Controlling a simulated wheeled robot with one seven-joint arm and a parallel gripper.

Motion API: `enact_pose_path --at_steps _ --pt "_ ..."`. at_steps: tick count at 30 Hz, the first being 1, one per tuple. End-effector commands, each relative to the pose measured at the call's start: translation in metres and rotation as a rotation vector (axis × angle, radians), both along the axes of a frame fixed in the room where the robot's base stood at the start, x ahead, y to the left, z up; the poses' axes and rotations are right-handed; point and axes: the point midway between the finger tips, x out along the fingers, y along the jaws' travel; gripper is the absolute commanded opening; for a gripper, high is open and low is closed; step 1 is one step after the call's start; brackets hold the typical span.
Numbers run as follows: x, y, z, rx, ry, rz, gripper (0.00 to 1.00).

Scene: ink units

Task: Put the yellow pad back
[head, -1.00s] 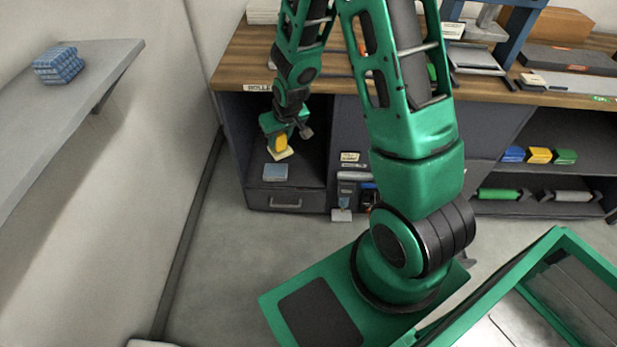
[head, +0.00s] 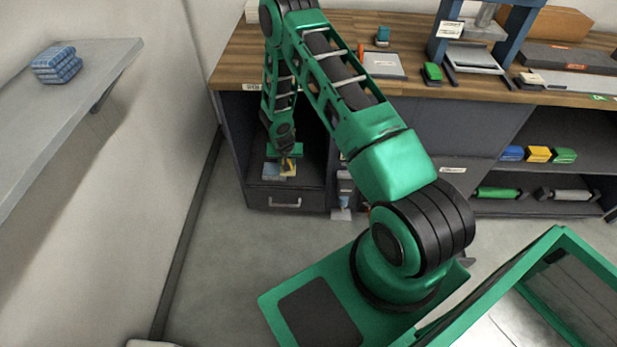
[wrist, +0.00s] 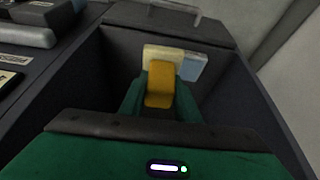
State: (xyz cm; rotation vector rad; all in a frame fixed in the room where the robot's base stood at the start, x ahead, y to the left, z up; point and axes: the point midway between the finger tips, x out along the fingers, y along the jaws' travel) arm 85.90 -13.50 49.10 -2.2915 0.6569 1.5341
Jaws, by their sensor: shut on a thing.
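The yellow pad (head: 287,167) is in my gripper (head: 285,158), low inside the left open bay under the bench. In the wrist view the pad's yellow block (wrist: 160,84) sits between the two green fingers of my gripper (wrist: 160,98), which are shut on it. A pale cream plate (wrist: 164,54) shows just beyond the block and seems joined to it. A light blue pad (head: 269,170) lies in the bay right beside it, partly covered; it also shows in the wrist view (wrist: 193,68). I cannot tell whether the yellow pad touches the bay floor or the blue pad.
The bay's dark side walls stand close around my gripper. A drawer (head: 274,199) is below the bay. Blue, yellow (head: 538,154) and green blocks sit on the right shelf. A grey wall shelf (head: 75,95) holds blue packs (head: 56,64). The green-rimmed bin (head: 480,296) is at front right.

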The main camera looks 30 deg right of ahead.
Motion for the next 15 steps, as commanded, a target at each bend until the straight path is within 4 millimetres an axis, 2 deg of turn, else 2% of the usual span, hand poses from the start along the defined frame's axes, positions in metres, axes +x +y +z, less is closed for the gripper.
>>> enact_pose_path --at_steps 1,8,15 --pt "0.0 -0.002 -0.008 0.0 0.0 -0.013 0.0" --pt "0.003 -0.019 -0.026 -0.002 -0.004 -0.04 0.0" --pt "0.012 -0.064 -0.053 -0.002 -0.004 -0.04 0.0"
